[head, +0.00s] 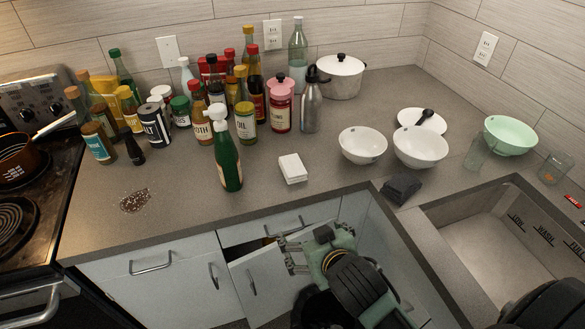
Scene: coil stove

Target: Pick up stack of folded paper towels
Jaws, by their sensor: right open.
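My right gripper (284,257) is open and empty. It is in front of the counter's front edge, over the cabinet fronts, below the towels in the picture and apart from them. My left gripper is not in view.
Many bottles and jars crowd the counter behind the towels. White bowls (362,146) and a dark folded cloth (401,188) are to the right, near the sink (485,240). The stove (40,190) is at left. A drawer below appears partly open. Counter around the towels is mostly clear.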

